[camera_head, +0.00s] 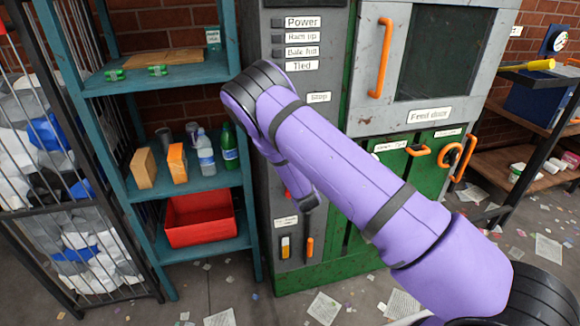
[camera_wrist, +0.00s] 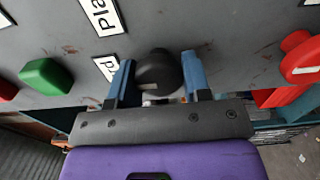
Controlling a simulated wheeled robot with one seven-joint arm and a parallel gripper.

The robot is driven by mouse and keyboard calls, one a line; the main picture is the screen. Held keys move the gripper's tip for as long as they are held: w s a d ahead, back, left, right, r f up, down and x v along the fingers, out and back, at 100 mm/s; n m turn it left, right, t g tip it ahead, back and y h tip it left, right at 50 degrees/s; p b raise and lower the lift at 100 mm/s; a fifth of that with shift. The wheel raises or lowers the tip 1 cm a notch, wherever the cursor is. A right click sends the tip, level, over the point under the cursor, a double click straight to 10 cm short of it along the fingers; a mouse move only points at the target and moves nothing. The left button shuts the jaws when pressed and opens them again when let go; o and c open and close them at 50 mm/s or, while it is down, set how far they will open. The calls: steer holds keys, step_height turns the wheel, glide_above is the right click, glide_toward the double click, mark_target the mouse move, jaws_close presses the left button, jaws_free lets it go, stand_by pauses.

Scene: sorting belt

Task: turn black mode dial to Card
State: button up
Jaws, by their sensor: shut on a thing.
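In the wrist view, the black mode dial (camera_wrist: 157,74) sticks out from the dark grey panel between the two blue fingers of my gripper (camera_wrist: 157,60). The fingers are shut on it, one on each side. A small pale mark shows on the dial's near side. Two white labels beside it are cut off or partly covered; one label (camera_wrist: 100,14) begins "Pla". Which label the dial points to I cannot tell. In the head view, my purple arm reaches to the grey machine panel (camera_head: 262,200) and hides the dial and most of the gripper.
In the wrist view, a green knob (camera_wrist: 46,77) sits left of the dial and a red knob (camera_wrist: 300,55) to the right. In the head view, a teal shelf (camera_head: 175,190) with bottles and a red bin (camera_head: 200,220) stands left of the machine. Paper litters the floor.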

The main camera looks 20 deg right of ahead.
steer(key=shift+f, duration=0.1)
steer(key=o, duration=0.9)
steer(key=s, duration=1.1)
steer(key=shift+w, duration=0.1)
